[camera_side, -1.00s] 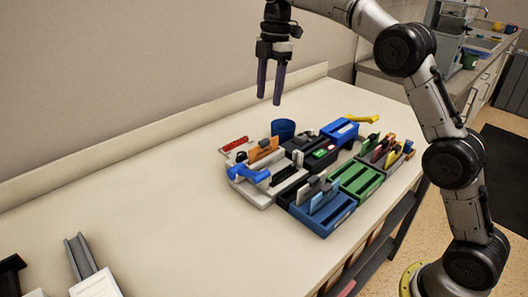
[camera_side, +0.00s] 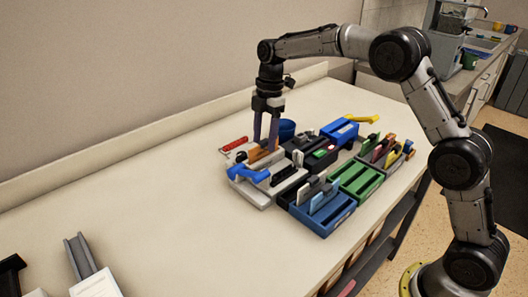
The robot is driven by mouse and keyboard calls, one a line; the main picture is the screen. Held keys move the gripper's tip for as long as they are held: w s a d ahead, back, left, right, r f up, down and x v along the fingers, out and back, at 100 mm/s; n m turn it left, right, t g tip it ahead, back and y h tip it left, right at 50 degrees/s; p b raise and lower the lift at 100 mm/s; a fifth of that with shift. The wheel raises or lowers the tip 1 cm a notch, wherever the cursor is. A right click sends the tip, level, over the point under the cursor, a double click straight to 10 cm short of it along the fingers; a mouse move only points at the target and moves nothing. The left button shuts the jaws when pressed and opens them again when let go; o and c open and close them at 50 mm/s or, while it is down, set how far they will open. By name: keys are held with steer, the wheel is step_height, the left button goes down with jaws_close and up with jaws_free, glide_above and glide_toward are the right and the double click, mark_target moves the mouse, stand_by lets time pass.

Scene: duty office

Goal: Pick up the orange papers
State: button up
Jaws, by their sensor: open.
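The orange papers (camera_side: 256,154) stand upright in the light grey holder (camera_side: 248,193) at the left of the cluster on the table. My gripper (camera_side: 265,146) points down over them, its two dark fingers open. One finger is at each side of the upper right part of the papers. The fingers hide part of the papers, and I cannot tell whether they touch them.
A blue cup (camera_side: 287,128) stands close behind my gripper. A red item (camera_side: 234,144) lies to the left. Blue (camera_side: 322,213) and green (camera_side: 357,181) holders stand to the right. The table's left part is mostly clear.

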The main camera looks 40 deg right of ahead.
steer(key=shift+a+f, duration=0.1)
steer(key=shift+f, duration=0.6)
jaws_close()
steer(key=shift+r, duration=0.1)
